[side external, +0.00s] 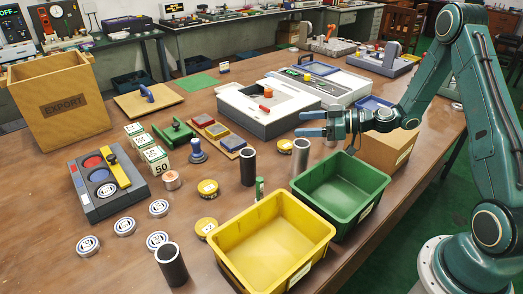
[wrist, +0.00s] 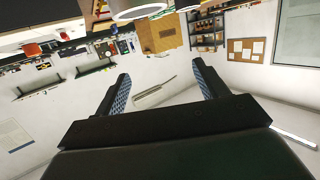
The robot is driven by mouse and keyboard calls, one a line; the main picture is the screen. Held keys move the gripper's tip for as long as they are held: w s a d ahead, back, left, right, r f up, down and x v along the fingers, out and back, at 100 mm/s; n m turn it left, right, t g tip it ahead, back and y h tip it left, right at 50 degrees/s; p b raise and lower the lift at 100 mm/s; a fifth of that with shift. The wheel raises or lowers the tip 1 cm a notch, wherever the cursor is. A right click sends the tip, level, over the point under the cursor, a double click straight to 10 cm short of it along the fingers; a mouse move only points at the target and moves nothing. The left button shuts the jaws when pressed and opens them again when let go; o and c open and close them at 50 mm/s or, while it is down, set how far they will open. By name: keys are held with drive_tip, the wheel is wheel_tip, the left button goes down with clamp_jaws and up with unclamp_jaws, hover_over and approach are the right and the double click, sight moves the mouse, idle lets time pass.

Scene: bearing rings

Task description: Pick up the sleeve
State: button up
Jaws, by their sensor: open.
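Three upright tubes that could be the sleeve stand on the table: a dark tube (side external: 248,167) near the middle, a grey tube (side external: 300,158) beside the green bin, and a dark hollow tube (side external: 171,265) at the front. I cannot tell which one the task means. My gripper (side external: 312,123) is open and empty, held level above the table over the grey tube's side of the scene, its fingers pointing left. In the wrist view my gripper (wrist: 162,80) has its fingers wide apart with nothing between them.
A yellow bin (side external: 240,283) and a green bin (side external: 365,209) stand at the front right. Several bearing rings (side external: 88,245) and yellow tins (side external: 208,189) lie around the tubes. A grey tray (side external: 98,209) is at left, before the EXPORT box (side external: 60,105).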

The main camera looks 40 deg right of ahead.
sight(296, 142)
drive_tip(key=shift+d+f, duration=0.1)
drive_tip(key=shift+d, duration=0.1)
drive_tip(key=shift+f, duration=0.1)
drive_tip(key=shift+f, duration=1.45)
drive_tip(key=shift+f, duration=0.1)
drive_tip(key=shift+f, duration=1.75)
drive_tip(key=shift+x, duration=1.55)
drive_tip(key=shift+c, duration=0.4)
clamp_jaws()
